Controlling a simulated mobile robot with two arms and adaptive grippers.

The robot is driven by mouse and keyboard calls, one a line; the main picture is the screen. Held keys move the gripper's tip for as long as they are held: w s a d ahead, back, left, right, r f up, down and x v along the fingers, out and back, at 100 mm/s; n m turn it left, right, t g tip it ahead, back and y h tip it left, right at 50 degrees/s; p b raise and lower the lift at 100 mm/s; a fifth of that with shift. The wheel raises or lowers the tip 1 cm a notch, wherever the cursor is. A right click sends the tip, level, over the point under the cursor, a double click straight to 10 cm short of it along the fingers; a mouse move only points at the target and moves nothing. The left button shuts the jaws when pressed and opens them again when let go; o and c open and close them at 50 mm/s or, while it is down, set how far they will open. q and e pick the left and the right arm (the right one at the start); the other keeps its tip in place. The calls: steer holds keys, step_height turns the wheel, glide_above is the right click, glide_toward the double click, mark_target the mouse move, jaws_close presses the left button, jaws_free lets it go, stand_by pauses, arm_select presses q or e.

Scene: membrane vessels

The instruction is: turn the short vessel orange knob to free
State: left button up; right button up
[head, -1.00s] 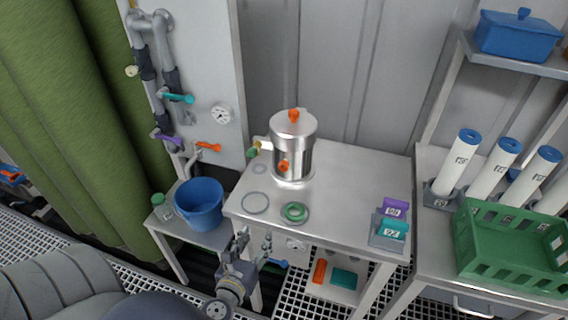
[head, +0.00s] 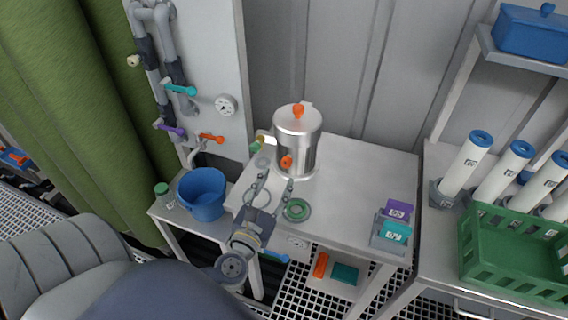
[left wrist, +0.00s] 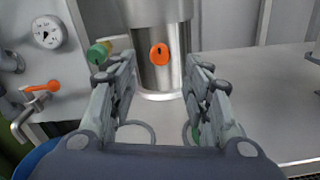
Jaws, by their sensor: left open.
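The short metal vessel (head: 299,135) stands upright on the steel table, with an orange knob (head: 286,162) low on its front and another orange knob (head: 297,111) on its lid. In the left wrist view the front orange knob (left wrist: 159,54) is centred ahead, between and beyond the fingers. My left gripper (head: 274,182) is open and empty, in front of the vessel and apart from the knob. Its two fingers also show in the left wrist view (left wrist: 160,82). My right gripper is not in view.
A green-capped side port (head: 256,146) sticks out left of the vessel. A blue bucket (head: 203,196) stands left, and purple and teal blocks (head: 396,222) sit at the table's right corner.

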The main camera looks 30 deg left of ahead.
mark_target(285, 165)
arm_select(q)
steer(key=p+x, duration=0.1)
steer(key=x, duration=0.4)
steer(key=shift+w+a, duration=0.15)
steer(key=shift+w, duration=0.65)
steer(key=shift+w+a+f, duration=0.1)
steer(key=shift+w, duration=0.05)
jaws_close()
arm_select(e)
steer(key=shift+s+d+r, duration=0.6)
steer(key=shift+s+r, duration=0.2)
